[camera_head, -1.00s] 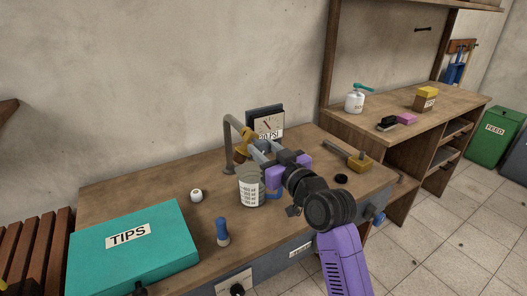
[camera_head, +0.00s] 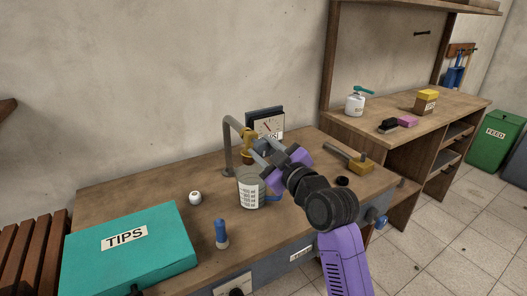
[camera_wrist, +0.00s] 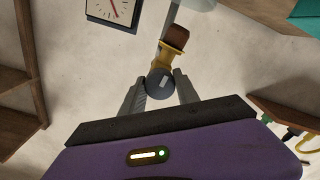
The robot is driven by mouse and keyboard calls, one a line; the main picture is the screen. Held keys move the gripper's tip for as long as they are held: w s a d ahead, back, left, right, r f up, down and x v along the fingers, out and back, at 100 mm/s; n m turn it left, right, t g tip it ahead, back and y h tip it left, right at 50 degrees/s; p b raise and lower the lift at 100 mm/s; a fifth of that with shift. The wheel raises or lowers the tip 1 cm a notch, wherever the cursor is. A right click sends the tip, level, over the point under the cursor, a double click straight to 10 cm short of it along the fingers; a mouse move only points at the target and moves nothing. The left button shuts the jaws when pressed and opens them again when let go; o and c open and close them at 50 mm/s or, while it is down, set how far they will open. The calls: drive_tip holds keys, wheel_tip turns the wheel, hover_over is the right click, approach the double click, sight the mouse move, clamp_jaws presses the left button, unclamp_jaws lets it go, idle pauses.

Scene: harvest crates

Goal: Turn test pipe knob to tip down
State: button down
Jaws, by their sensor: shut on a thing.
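The test pipe (camera_head: 227,150) is a grey bent pipe rising from the bench, with a brass fitting (camera_head: 248,134) at its upper end. A brown tip (camera_head: 246,157) hangs below the fitting, pointing roughly downward in the head view. In the wrist view the brass fitting (camera_wrist: 170,53) and brown tip (camera_wrist: 178,36) lie just beyond my fingers. My gripper (camera_head: 257,151) reaches the fitting from the right. In the wrist view my gripper (camera_wrist: 160,90) is shut on a round dark grey knob (camera_wrist: 159,82) between its two fingers.
A measuring cup (camera_head: 250,190) stands below the pipe end, close under my gripper. A pressure gauge (camera_head: 268,126) stands just behind. The bench's left back is clear.

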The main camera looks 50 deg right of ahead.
drive_tip(key=shift+f+n, duration=0.2)
drive_tip(key=shift+n, duration=0.6)
drive_tip(key=c, duration=0.9)
unclamp_jaws()
drive_tip(key=shift+r, duration=0.1)
drive_tip(key=shift+s, duration=0.1)
drive_tip(key=b+v, duration=0.1)
drive_tip(key=v, duration=0.6)
drive_tip(key=shift+s, duration=0.35)
drive_tip(key=shift+a+r, duration=0.1)
drive_tip(key=shift+r, duration=0.05)
